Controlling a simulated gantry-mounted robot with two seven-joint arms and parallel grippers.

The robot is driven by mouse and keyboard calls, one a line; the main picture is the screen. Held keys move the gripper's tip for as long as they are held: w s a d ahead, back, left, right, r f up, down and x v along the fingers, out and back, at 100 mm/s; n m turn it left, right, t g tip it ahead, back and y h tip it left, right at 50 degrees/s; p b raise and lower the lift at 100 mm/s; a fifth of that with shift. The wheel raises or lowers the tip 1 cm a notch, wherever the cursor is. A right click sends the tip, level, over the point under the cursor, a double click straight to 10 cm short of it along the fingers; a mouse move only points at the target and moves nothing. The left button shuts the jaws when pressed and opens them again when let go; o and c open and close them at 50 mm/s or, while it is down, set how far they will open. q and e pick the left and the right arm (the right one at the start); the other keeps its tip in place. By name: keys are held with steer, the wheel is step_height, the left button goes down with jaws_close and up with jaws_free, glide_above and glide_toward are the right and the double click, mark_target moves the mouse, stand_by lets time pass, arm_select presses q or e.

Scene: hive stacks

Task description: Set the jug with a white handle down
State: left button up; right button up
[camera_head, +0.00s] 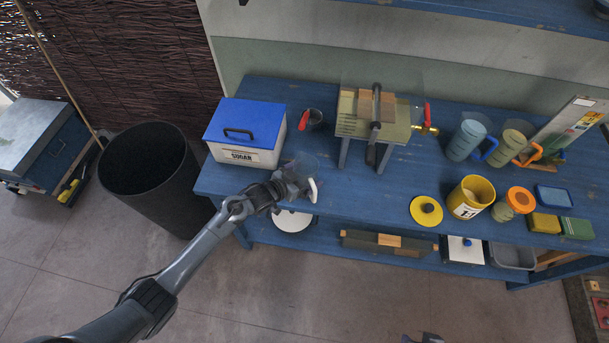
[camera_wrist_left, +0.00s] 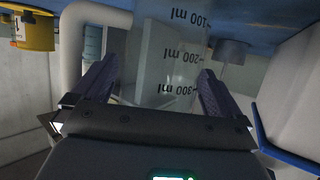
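The clear jug with a white handle (camera_head: 313,190) is at the table's front left, beside the sugar box. In the left wrist view the jug (camera_wrist_left: 168,62) shows its ml marks upside down, with the white handle at the left. My left gripper (camera_head: 290,184) has its fingers (camera_wrist_left: 158,85) on either side of the jug's body and appears shut on it. Whether the jug's base touches the table I cannot tell. A small part of my right gripper (camera_head: 424,338) shows at the bottom edge; its fingers are not clear.
The blue table (camera_head: 365,195) has bare room right of the jug. The sugar box (camera_head: 245,133) with a blue lid stands behind left. A yellow lid (camera_head: 426,210) lies right; a black bin (camera_head: 150,175) stands left.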

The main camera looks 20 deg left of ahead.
arm_select(q)
steer(key=shift+f+b, duration=0.15)
steer(key=shift+b, duration=0.2)
steer(key=p+v, duration=0.2)
steer(key=v, duration=0.9)
steer(key=s+r+n+g+y, duration=0.1)
steer(key=s+g+y, duration=0.1)
steer(key=s, duration=0.9)
steer(key=s+d+r+n+g+y, duration=0.1)
steer(key=s+g, duration=0.4)
steer(key=s, duration=0.7)
steer(key=r+n+y, duration=0.1)
steer(key=y, duration=0.1)
steer(key=shift+d+y, duration=0.3)
steer(key=s, duration=0.1)
steer(key=s+r+g, duration=0.1)
steer(key=s, duration=0.1)
steer(key=c, duration=0.5)
steer(key=shift+s+r, duration=0.1)
steer(key=shift+s, duration=0.1)
steer(key=c, duration=0.4)
steer(key=shift+c, duration=1)
